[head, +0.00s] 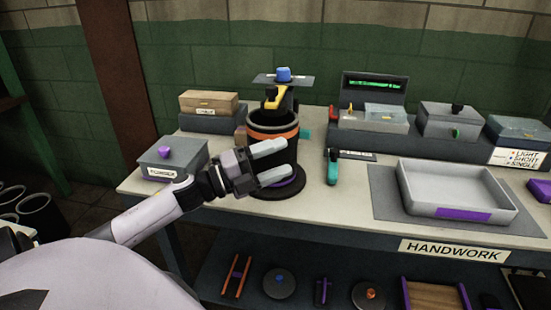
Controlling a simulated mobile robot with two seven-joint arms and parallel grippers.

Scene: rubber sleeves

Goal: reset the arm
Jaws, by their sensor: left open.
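My left gripper (272,162) is open in the head view, its two pale fingers apart and pointing right. Nothing shows between the fingers. It is in front of a black cylinder with an orange band (273,132) that stands on a round dark base (290,188) on the workbench. The gripper hides part of the cylinder's lower side; whether they touch I cannot tell. My left arm (150,216) reaches in from the lower left. My right gripper is not in view.
A lidded grey box (178,152) stands close left of the gripper. A grey tray (455,187) sits on a dark mat further right. A yellow clamp with a blue knob (283,74) rises behind the cylinder. A shelf below holds several parts.

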